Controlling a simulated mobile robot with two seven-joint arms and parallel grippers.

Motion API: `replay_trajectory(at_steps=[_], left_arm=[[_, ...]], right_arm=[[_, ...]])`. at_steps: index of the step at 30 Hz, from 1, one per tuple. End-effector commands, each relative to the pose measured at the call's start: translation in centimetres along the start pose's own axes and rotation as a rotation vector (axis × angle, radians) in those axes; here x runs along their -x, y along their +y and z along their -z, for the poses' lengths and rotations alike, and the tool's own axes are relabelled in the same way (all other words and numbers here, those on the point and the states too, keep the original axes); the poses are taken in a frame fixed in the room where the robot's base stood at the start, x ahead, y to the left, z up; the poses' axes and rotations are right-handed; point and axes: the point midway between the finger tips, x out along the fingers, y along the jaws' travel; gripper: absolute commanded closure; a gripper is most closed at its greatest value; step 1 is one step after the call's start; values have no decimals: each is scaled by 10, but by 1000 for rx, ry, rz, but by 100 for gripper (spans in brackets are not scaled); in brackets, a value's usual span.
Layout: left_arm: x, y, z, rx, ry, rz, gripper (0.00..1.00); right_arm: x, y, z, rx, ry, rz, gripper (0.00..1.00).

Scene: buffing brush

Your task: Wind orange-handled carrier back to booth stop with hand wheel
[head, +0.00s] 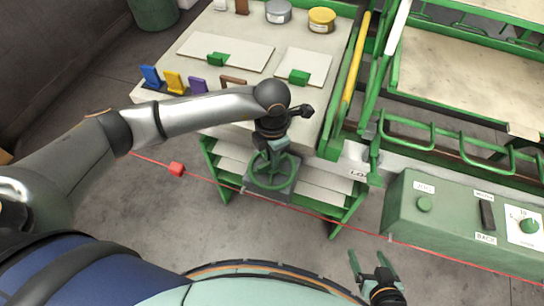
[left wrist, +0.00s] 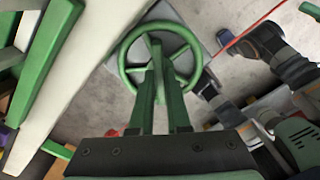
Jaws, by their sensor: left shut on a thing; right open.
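The green hand wheel (head: 271,186) sits on a grey plate at the front of the bench, and it also shows in the left wrist view (left wrist: 128,54). My left gripper (head: 273,150) is over it from above. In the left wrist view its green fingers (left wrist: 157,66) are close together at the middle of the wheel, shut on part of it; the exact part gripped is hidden. My right gripper (head: 372,268) is open and empty at the bottom, apart from everything. I cannot make out an orange-handled carrier in either view.
A green control box (head: 450,222) with knobs stands at the right. The bench (head: 312,108) carries boards, tins and coloured pieces. A yellow bar (head: 356,58) lies along its right side.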

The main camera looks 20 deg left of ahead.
Motion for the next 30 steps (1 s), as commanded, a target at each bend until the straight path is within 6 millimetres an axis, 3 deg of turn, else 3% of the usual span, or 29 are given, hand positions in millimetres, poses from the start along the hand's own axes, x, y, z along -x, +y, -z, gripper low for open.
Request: replay_trajectory(at_steps=[30], left_arm=[[2,0,0,968,0,1,100]], right_arm=[[6,0,6,0,0,0,19]])
